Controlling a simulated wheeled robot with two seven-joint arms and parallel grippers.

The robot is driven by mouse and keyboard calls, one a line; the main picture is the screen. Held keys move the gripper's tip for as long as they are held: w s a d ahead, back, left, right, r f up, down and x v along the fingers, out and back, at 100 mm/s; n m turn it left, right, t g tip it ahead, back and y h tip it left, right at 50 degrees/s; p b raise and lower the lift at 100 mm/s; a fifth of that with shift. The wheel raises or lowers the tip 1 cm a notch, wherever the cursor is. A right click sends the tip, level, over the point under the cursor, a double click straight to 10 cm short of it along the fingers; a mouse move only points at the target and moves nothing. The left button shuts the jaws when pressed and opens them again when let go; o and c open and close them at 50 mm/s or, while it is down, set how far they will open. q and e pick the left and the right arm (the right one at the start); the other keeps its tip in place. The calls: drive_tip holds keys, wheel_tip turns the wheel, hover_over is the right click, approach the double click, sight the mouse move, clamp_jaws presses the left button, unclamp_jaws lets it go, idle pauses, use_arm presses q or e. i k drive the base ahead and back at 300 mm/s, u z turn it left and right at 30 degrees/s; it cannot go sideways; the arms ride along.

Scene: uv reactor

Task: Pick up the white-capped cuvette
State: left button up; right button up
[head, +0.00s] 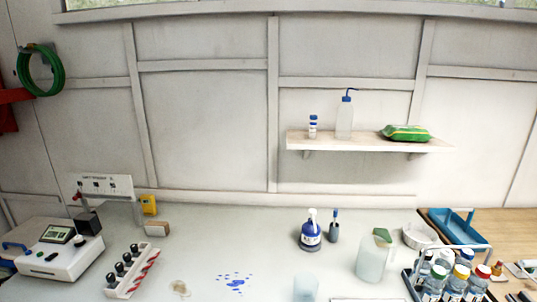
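I cannot make out a white-capped cuvette for certain. A small white rack (128,278) with red stripes at the lower left holds small items with dark tops (120,269); none of them clearly has a white cap. A carrier (418,290) at the lower right holds several bottles with white, yellow and other caps (461,272), which look larger than cuvettes. Neither my left nor my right gripper shows in the head view.
A white instrument (62,262) with a screen stands at the left. A soap bottle (311,232), a beaker (306,288) and a pitcher (372,262) stand right of centre. Blue drops (236,284) and a brownish spot (180,289) mark the bench. A wall shelf (360,143) hangs above.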

sight(79, 241)
drive_tip(key=u, duration=2.7)
drive_tip(key=i, duration=2.05)
drive_tip(key=z, duration=2.4)
